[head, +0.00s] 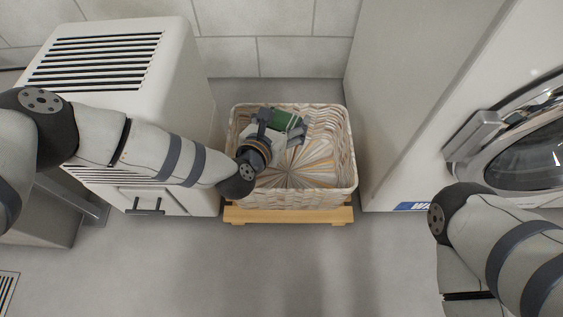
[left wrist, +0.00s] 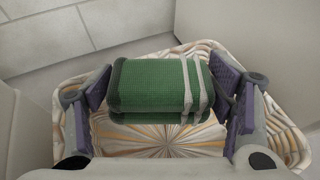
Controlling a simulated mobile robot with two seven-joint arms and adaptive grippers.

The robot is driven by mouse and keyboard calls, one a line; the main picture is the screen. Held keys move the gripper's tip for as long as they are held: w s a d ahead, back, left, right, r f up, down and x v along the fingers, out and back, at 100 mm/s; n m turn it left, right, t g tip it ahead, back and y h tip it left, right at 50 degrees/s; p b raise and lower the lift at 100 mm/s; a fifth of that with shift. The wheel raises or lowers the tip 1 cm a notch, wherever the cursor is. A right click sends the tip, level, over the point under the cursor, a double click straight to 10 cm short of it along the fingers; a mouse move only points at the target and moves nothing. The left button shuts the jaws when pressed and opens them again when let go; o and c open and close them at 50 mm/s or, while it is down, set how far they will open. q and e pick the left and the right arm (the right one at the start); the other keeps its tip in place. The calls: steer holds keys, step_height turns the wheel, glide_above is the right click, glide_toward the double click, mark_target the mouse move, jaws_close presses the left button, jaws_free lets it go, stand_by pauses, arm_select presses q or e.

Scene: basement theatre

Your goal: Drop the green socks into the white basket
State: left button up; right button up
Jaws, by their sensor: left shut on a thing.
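The green socks (head: 286,120) are a folded bundle with pale stripes at one end. They also fill the middle of the left wrist view (left wrist: 155,85). My left gripper (head: 284,122) is shut on the socks, with a finger at each end of the bundle in the left wrist view. The white basket (head: 343,148) is woven and pale, with an open top, and its patterned bottom shows below the socks. The gripper and socks are over the basket's opening, toward its back; their exact height cannot be told. My right gripper is not in view.
The basket stands on a low wooden base (head: 288,216). A white vented cabinet (head: 185,60) is close on its left. A tall grey side panel (head: 385,110) and a washing machine (head: 510,130) are on the right. The floor in front is clear.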

arm_select(q)
step_height(320, 180, down, 3)
steer(key=shift+r+b, duration=0.15)
steer(key=shift+b, duration=0.4)
steer(key=shift+r, duration=0.1)
steer(key=o, duration=1.2)
steer(key=v, duration=1.2)
